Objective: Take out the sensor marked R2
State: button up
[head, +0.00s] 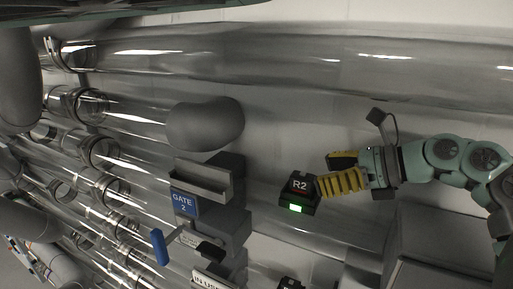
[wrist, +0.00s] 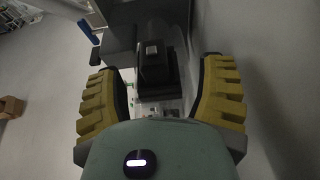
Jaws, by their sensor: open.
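In the wrist view a dark block (wrist: 153,66), which appears to be this sensor, stands ahead between the fingers. My gripper (head: 341,172) has yellow ribbed fingers and is just right of the sensor in the head view. In the wrist view my gripper (wrist: 160,85) is open, with one finger on each side of the block and gaps to both. The sensor's label is not visible in the wrist view.
A grey housing with a blue GATE 2 sign (head: 184,203) and a blue-handled lever (head: 159,246) stand left of the sensor. An IN USE sign (head: 212,281) is below. Large clear tubes (head: 280,62) run behind. A brown box (wrist: 11,106) lies far left in the wrist view.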

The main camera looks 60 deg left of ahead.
aim_at(300, 175)
jog(key=shift+s+a+f+p, duration=0.25)
jog(key=shift+s+a+p, duration=0.2)
jog(key=shift+s+a, duration=0.2)
jog(key=shift+s+a+p, duration=0.25)
jog(key=shift+p, duration=0.15)
jog(key=p+x, duration=0.2)
jog(key=x, duration=0.1)
jog(key=shift+s+r, duration=0.1)
jog(key=shift+s, duration=0.1)
jog(key=shift+s+a+f+p, duration=0.2)
jog(key=shift+a+f+p, duration=0.1)
jog(key=shift+a+f, duration=0.2)
jog(key=shift+c, duration=0.3)
jog(key=shift+w, duration=0.1)
grip_shut()
